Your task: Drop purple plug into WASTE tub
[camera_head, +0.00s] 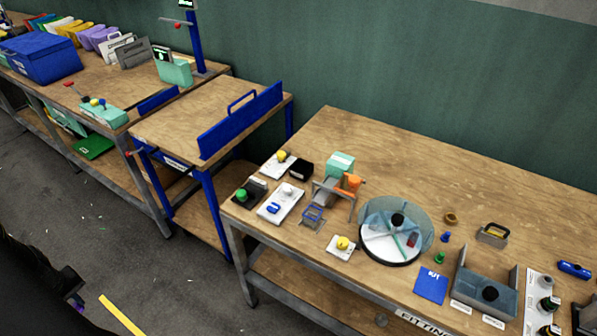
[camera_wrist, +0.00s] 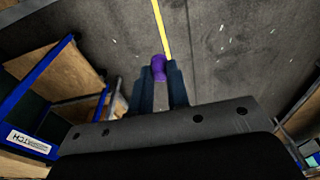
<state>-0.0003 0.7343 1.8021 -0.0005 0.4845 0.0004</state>
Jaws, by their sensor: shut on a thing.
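The purple plug (camera_wrist: 158,68) is held between the fingertips of my gripper (camera_wrist: 160,74) in the wrist view. Grey floor with a yellow line lies beyond it. In the head view my gripper (camera_head: 72,287) is at the lower left, over the floor and left of the benches, with a bit of the purple plug (camera_head: 78,299) showing at its tip. I cannot make out a WASTE label on any tub.
The fitting bench (camera_head: 400,140) holds a round turntable (camera_head: 390,247), small fixtures and several loose parts. A blue-legged cart (camera_head: 190,115) with a blue upright panel (camera_head: 240,122) stands left of it. A blue bin (camera_head: 42,60) sits on the far-left bench. The floor around my gripper is clear.

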